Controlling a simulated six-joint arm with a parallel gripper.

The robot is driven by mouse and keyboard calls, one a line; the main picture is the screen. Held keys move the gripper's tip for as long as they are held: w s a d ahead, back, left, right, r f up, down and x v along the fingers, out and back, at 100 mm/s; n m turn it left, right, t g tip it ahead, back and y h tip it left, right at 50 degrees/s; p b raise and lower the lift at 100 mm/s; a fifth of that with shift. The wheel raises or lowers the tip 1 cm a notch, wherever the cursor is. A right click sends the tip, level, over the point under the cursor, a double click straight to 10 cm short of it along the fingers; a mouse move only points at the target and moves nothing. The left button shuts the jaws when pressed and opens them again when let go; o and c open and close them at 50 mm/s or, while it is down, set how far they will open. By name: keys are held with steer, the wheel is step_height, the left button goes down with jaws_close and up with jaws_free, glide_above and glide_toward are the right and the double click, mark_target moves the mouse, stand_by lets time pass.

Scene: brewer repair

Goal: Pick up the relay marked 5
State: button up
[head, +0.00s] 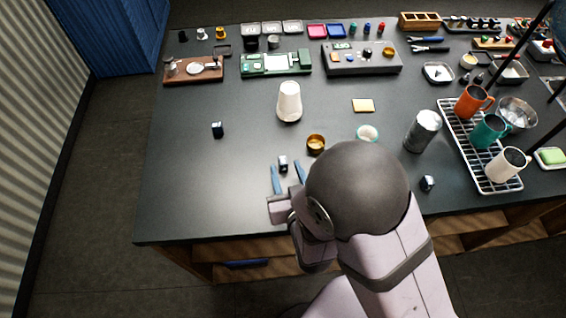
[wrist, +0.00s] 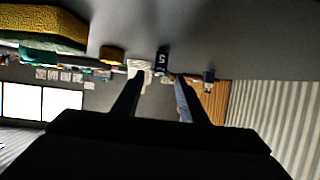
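A small dark relay (head: 283,163) with a light top lies on the dark worktop near the front middle. In the wrist view, a dark relay (wrist: 162,60) bears a white 5 and shows just beyond the gap between the fingertips. My gripper (head: 287,168) is open, its two blue fingers apart with the relay near their tips. The gripper also shows open in the wrist view (wrist: 159,79), with nothing visibly held. Two similar relays sit apart, one at left (head: 217,129) and one at right (head: 427,183); I cannot read their marks.
A brass-coloured ring (head: 316,144) stands just beyond my gripper, with a white cone-shaped cup (head: 289,102) behind it. A metal canister (head: 422,131) and a wire rack (head: 483,178) with mugs stand at right. Boards and trays line the back. The worktop's left front is clear.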

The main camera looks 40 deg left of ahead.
mark_target(283, 160)
steer(key=shift+p+x, duration=0.55)
steer(key=shift+x, duration=1.35)
steer(key=shift+c, duration=0.3)
jaws_close()
